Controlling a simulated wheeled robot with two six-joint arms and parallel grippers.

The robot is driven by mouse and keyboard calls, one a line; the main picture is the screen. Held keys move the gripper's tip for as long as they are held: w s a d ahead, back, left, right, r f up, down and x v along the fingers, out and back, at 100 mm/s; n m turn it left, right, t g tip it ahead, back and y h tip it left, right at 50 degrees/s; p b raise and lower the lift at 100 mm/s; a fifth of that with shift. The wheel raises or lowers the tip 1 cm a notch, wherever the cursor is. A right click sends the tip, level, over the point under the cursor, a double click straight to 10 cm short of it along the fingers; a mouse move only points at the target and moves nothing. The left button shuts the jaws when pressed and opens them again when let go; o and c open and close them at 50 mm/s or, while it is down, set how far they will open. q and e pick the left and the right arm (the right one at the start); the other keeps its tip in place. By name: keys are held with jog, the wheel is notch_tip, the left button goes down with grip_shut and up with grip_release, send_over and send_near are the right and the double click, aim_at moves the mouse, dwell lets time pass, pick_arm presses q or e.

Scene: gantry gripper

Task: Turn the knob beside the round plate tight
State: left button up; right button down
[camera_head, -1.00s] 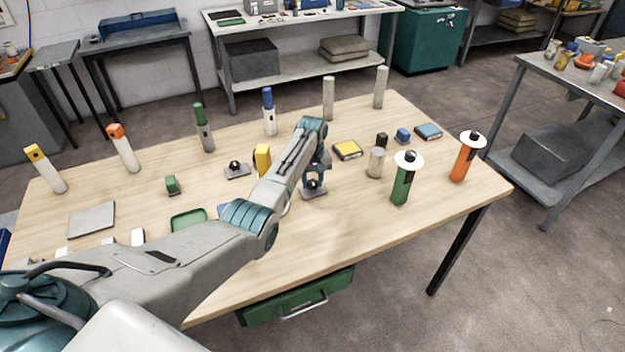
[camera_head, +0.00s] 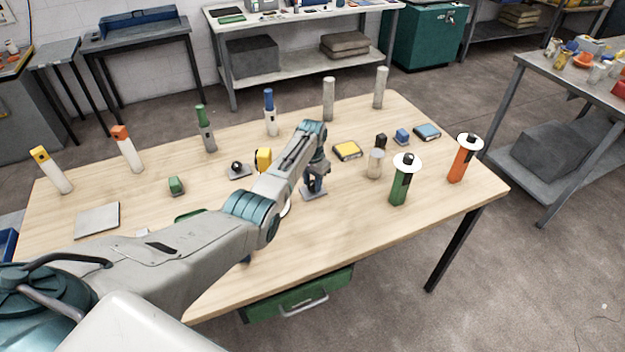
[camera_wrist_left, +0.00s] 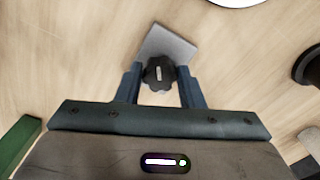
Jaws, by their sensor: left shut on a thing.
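My left gripper (camera_head: 314,187) is down at a black lobed knob (camera_wrist_left: 158,74) and shut on it. In the left wrist view one finger of the gripper (camera_wrist_left: 159,76) stands on each side of the knob. A white mark on the knob's top runs nearly up and down in that view. The knob sits on a square grey base plate (camera_wrist_left: 170,44), turned at an angle. The white round plate (camera_wrist_left: 236,2) is cut off at the top of the wrist view. In the head view my left arm mostly hides it. My right gripper is not seen.
A second black knob on a grey base (camera_head: 238,168) stands left of my arm, near a yellow block (camera_head: 264,159). A green cylinder with a white disc (camera_head: 401,186) and a pale cylinder (camera_head: 375,163) stand to the right. The tabletop (camera_head: 345,220) in front is clear.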

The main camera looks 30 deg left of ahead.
pick_arm(q)
jog(key=m, duration=0.6)
jog(key=shift+w+r+p, duration=0.1)
jog(key=shift+p, duration=0.25)
jog(key=m, duration=0.4)
jog(key=shift+a, duration=0.1)
jog(key=m, duration=0.3)
jog(key=shift+w+m, duration=0.1)
jog(key=shift+m, duration=0.2)
jog(key=m, duration=0.2)
jog(key=shift+m, duration=0.4)
jog(key=m, duration=0.3)
jog(key=shift+m, duration=0.3)
jog(key=m, duration=0.4)
jog(key=shift+w+r+m, duration=0.1)
jog(key=shift+m, duration=0.6)
